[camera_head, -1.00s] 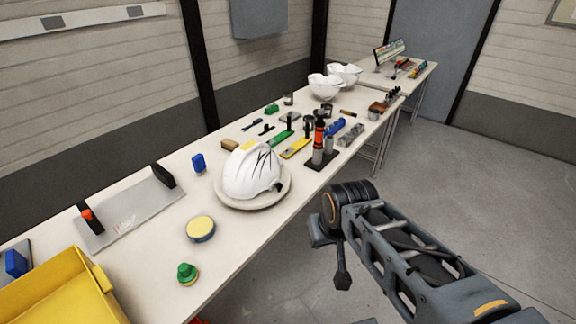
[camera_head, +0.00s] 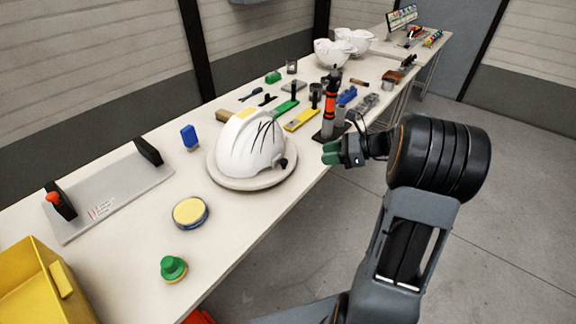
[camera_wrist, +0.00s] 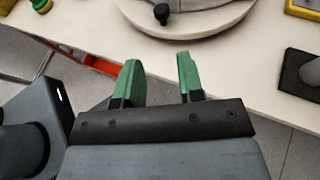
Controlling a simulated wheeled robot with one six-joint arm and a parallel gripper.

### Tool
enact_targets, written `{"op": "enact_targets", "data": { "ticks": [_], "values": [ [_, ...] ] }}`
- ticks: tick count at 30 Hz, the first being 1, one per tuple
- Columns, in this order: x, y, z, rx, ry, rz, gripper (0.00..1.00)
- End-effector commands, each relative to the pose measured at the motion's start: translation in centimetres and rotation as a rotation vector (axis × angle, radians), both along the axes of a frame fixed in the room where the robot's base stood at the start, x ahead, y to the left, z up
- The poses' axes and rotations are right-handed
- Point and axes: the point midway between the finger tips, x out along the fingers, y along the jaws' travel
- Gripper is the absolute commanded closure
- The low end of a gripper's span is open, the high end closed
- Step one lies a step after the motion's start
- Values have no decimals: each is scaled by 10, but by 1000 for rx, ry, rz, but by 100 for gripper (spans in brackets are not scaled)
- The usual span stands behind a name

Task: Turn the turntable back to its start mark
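The turntable (camera_head: 222,181) is a round pale disc near the table's front edge. A white helmet shell (camera_head: 243,146) with dark crack-like lines sits on it, with a dark knob at its right side. In the wrist view the turntable's near rim (camera_wrist: 180,32) shows at the top, with the dark knob (camera_wrist: 162,13) above it. No start mark can be made out. My gripper (camera_head: 330,153) has green fingertips and is right of the turntable, apart from it. In the wrist view my gripper (camera_wrist: 160,78) has its fingers spread with nothing between them.
A black and orange tool on a stand (camera_head: 330,105) is just behind my gripper. A yellow-topped round tin (camera_head: 190,212) and a green knobbed piece (camera_head: 173,268) stand left of the turntable. A yellow bin (camera_head: 28,285) is at the front left. The table between tin and turntable is clear.

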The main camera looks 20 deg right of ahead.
Motion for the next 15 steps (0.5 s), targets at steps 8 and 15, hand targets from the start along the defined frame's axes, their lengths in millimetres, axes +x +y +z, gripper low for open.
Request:
{"op": "enact_targets", "data": {
  "ticks": [8,15],
  "values": [
    [21,36,-19,19,7,-5,65],
    [40,73,-36,16,6,-6,65]
  ]
}}
